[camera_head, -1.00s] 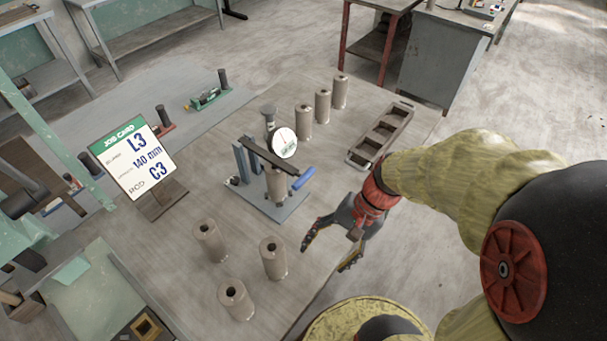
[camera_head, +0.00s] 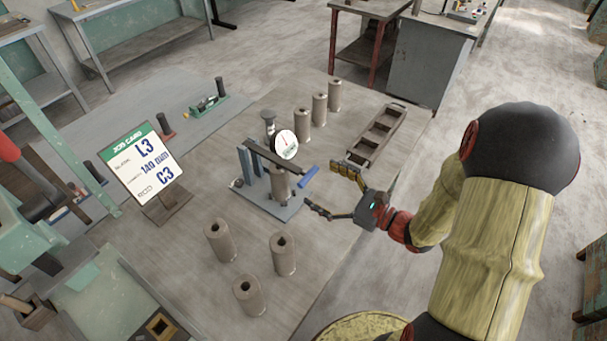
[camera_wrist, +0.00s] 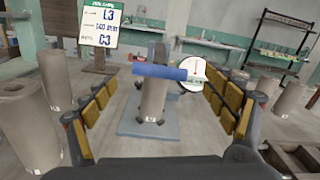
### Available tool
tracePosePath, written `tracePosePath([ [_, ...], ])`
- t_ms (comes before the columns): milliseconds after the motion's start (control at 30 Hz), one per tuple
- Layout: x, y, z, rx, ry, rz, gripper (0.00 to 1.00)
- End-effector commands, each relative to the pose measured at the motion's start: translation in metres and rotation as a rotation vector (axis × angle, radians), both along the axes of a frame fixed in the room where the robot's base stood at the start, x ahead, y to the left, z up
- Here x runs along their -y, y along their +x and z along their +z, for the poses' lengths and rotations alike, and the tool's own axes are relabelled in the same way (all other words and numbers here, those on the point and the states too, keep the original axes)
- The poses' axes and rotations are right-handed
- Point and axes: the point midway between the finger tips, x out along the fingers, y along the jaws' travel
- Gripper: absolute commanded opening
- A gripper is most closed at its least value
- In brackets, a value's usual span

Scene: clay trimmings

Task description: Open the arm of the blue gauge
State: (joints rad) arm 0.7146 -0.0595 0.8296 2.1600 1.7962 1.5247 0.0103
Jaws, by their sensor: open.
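The blue gauge (camera_head: 270,201) stands on the table, with a blue base plate, a blue upright and a round white dial (camera_head: 285,144). Its dark arm (camera_head: 268,155) lies across the top of a clay cylinder (camera_head: 281,185) and ends in a blue handle (camera_head: 308,176). My gripper (camera_head: 325,190) is open and empty to the right of the handle, fingers pointing toward the gauge. In the wrist view the blue handle (camera_wrist: 159,72) lies level between the spread fingers, ahead of them, apart from both as far as I can tell. The cylinder (camera_wrist: 153,99) shows below it.
Three clay cylinders (camera_head: 319,110) stand behind the gauge and three more (camera_head: 283,255) in front. A compartmented tray (camera_head: 364,148) lies at the right. A job card (camera_head: 140,163) reading L3, 140 mm, C3 stands at the left. A smaller green device (camera_head: 208,107) sits on the grey mat behind.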

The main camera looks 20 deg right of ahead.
Motion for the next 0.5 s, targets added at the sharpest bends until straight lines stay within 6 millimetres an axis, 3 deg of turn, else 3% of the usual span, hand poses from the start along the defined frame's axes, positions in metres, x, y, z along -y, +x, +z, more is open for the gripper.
tracePosePath([
  [500, -0.036, 0.048, -0.001, 0.000, -0.003, 0.004, 0.85],
])
